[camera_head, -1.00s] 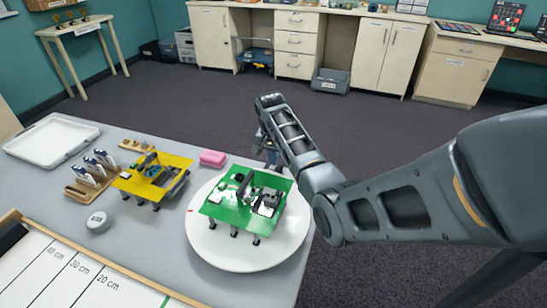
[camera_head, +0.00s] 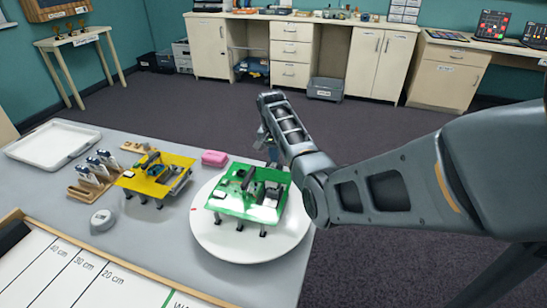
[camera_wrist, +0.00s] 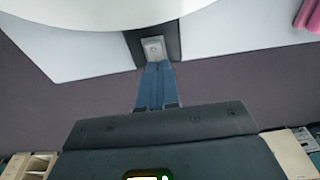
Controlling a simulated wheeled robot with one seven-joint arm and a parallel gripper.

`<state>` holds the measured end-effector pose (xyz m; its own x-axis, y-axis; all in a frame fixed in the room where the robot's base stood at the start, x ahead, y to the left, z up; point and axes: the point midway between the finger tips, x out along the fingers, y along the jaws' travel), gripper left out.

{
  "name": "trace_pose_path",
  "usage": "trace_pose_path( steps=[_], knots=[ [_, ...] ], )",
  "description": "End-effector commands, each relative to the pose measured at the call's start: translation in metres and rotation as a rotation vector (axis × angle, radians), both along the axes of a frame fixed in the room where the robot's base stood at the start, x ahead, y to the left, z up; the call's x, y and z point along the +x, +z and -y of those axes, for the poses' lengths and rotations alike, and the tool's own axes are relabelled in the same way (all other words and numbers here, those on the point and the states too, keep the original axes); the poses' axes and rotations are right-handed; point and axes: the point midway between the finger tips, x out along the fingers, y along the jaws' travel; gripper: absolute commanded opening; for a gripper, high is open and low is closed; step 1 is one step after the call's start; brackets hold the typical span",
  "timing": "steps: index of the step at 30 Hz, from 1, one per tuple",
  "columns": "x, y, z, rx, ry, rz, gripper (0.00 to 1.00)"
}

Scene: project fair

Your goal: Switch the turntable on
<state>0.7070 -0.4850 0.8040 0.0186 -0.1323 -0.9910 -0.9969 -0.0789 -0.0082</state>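The turntable (camera_head: 222,243) is a white round disc near the table's front right corner, with a green circuit board (camera_head: 228,203) on legs on top of it. Its white rim (camera_wrist: 60,20) also fills the upper left of the wrist view. A small grey switch (camera_wrist: 153,48) sits on a dark plate beyond the rim in the wrist view. My gripper's (camera_wrist: 155,68) blue fingers are side by side, shut with nothing visible between them. Their tips are right at the switch's near edge; I cannot tell whether they touch. In the head view my gripper (camera_head: 270,147) is partly hidden behind my arm.
A yellow board (camera_head: 153,187), a pink block (camera_head: 214,158), a grey round gadget (camera_head: 102,220) and a white tray (camera_head: 52,144) lie on the table left of the turntable. A ruled board (camera_head: 75,277) is at the front. Open floor (camera_head: 370,125) lies beyond the table.

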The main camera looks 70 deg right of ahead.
Motion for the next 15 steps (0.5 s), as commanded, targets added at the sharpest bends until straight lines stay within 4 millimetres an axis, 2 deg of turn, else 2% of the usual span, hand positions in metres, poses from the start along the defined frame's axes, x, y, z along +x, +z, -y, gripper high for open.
trace_pose_path(
  steps=[1,15],
  knots=[
    [-0.007,-0.014,-0.003,0.012,-0.005,-0.013,0.0],
    [-0.007,-0.01,-0.02,0.021,-0.001,-0.017,0.0]
  ],
)
